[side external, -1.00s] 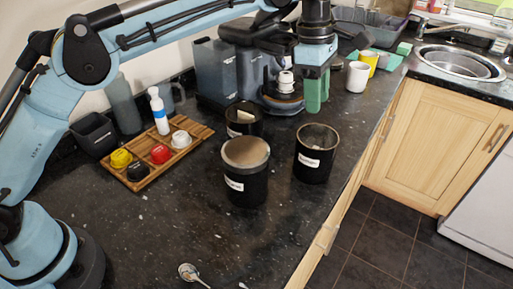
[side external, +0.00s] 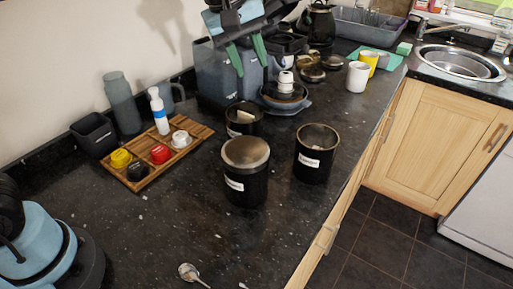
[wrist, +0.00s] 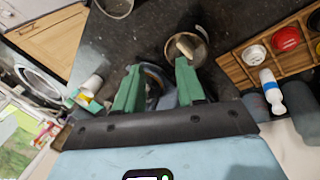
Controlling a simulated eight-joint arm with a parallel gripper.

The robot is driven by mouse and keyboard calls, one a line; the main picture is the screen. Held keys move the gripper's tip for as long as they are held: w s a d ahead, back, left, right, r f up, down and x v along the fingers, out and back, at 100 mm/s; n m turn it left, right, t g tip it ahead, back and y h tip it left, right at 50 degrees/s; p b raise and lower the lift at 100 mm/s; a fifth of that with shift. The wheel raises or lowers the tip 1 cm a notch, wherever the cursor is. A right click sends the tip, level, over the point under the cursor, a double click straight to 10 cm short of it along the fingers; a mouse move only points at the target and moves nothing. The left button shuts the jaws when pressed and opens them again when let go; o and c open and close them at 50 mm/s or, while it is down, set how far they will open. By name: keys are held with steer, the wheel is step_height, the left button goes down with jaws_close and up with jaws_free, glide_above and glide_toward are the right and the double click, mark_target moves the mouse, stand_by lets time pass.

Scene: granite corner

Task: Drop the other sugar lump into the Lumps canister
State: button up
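Three black canisters with white labels stand on the dark counter; I cannot read which is Lumps. The front canister (side external: 246,187) has a brownish top, the right canister (side external: 314,163) has a clear rim, and the back canister (side external: 243,129) holds a pale block. That back canister also shows in the wrist view (wrist: 201,58), with the pale block (wrist: 185,46) inside it. My gripper (side external: 248,57) is raised above the back of the counter, its green fingers apart. In the wrist view my gripper (wrist: 158,88) shows nothing between its fingertips. I cannot pick out a loose sugar lump for certain.
A wooden tray (side external: 140,184) with coloured pots and a white bottle (side external: 159,111) stands left. A white stack (side external: 285,82) sits in a dark bowl behind the canisters. Mugs (side external: 357,76) stand back right. A spoon (side external: 188,271) lies in front. The counter front is mostly clear.

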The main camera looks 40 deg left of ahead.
steer(key=s+a+f+m+t, duration=0.2)
steer(key=s+a+f+m, duration=0.3)
steer(key=s, duration=0.2)
steer(key=s+a+f+m+t+y, duration=0.1)
steer(key=s+a+f+m, duration=0.4)
steer(key=s, duration=0.3)
steer(key=shift+s+a+f+m+t+y, duration=0.2)
steer(key=shift+s+f+m+t+y, duration=0.1)
steer(key=shift+f+t, duration=0.15)
